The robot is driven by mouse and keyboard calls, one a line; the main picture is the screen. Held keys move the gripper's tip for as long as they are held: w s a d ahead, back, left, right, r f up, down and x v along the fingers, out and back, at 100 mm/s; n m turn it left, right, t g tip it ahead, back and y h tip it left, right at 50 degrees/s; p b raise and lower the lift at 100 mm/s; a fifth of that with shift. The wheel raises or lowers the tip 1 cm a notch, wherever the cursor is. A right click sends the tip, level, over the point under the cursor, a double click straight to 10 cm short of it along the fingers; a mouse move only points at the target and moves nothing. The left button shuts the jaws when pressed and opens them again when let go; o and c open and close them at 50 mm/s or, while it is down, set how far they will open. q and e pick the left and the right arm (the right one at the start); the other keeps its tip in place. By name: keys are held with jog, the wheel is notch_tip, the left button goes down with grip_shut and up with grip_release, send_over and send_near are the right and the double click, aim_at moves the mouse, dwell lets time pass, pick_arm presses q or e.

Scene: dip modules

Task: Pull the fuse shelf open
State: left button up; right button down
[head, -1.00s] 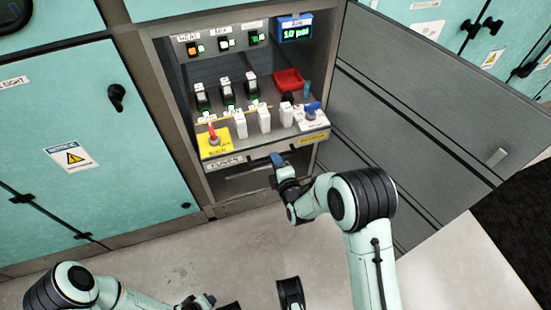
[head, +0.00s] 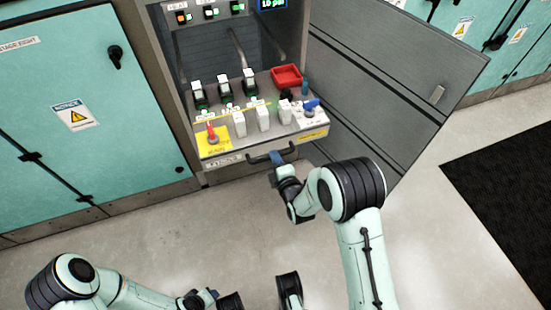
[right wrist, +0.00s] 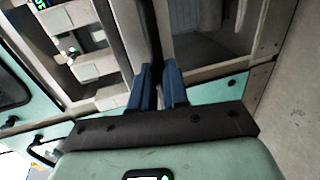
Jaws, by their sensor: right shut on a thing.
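The fuse shelf (head: 262,116) is a grey drawer in the open cabinet, pulled part way out. It carries white-topped modules, a red tray (head: 287,77) and a yellow plate with a red-handled switch (head: 211,134). Its dark bar handle (head: 256,159) runs along the front edge. My right gripper (head: 277,158) is shut on the handle near its middle. In the right wrist view its two blue fingers (right wrist: 160,88) are close together; the handle between them is hard to make out. My left gripper (head: 210,295) is low in the head view, away from the shelf; its jaws are unclear.
The grey cabinet door (head: 385,80) stands open to the right of the shelf. Teal cabinets (head: 75,70) with black handles line the left. The floor (head: 140,235) in front is clear, with a dark mat (head: 510,180) at the right.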

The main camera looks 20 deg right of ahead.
pick_arm(q)
jog(key=shift+s, duration=0.2)
pick_arm(e)
jog(key=shift+s, duration=0.15)
jog(key=c, duration=1.1)
grip_release()
pick_arm(q)
jog(key=s, duration=0.1)
jog(key=s+d+r+p, duration=0.1)
jog(key=s+r+g+p, duration=0.1)
jog(key=shift+d+r, duration=0.1)
jog(key=shift+d, duration=0.15)
pick_arm(e)
jog(key=v, duration=1.3)
jog(key=shift+s, duration=0.15)
